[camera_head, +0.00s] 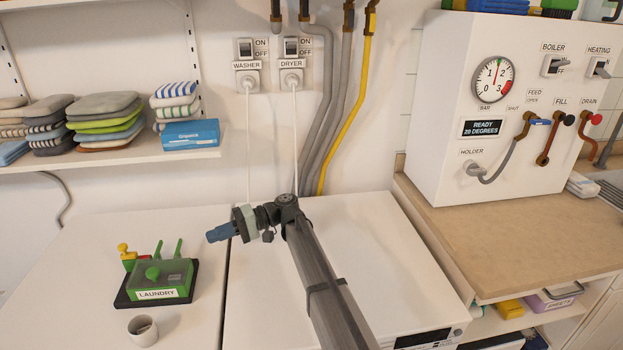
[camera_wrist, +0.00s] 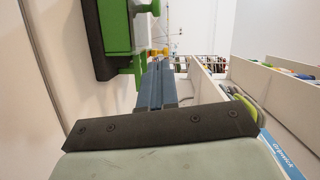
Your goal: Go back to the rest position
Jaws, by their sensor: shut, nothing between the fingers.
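My gripper (camera_head: 217,234) shows in the head view, held above the white machine tops and pointing left. Its blue fingers are shut together with nothing between them. In the wrist view the shut fingers (camera_wrist: 157,88) point away from the camera, beyond a dark bar and a pale green housing. My arm reaches in from the bottom of the head view, over the right-hand machine top (camera_head: 370,235). The gripper is to the right of and above the green device labelled LAUNDRY (camera_head: 163,278) and appears apart from it.
A grey cup (camera_head: 143,330) stands in front of the LAUNDRY device. A wall shelf (camera_head: 110,161) carries folded cloths and a blue box (camera_head: 191,134). A boiler panel (camera_head: 490,135) stands on the wooden counter (camera_head: 480,240) at right. Cables and pipes run down the wall behind my arm.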

